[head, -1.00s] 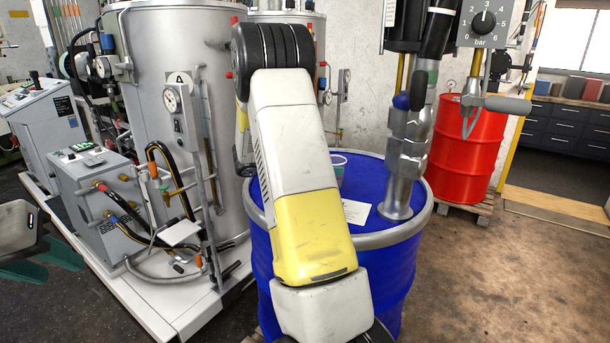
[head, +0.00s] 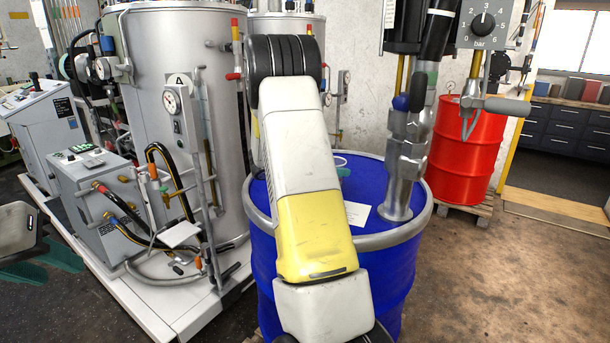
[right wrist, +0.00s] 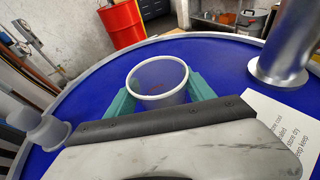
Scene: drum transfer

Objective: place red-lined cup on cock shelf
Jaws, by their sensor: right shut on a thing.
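A clear cup with a pale rim and faint reddish marks (right wrist: 158,78) is between the teal fingers of my right gripper (right wrist: 160,100) in the right wrist view. The gripper is shut on it, above or on the blue drum lid; I cannot tell whether the cup touches the lid. In the head view my right arm hides most of that cup and gripper. My left gripper (head: 45,264) is at the left edge of the head view, its teal fingers apart and empty. I cannot make out a cock shelf for certain.
The blue drum (head: 395,275) carries a metal pump tube (head: 405,160) and a white label (head: 357,213). A greyish translucent piece (right wrist: 45,132) is at the lid's left in the wrist view. A red drum (head: 465,150) and a steel tank (head: 190,90) stand nearby.

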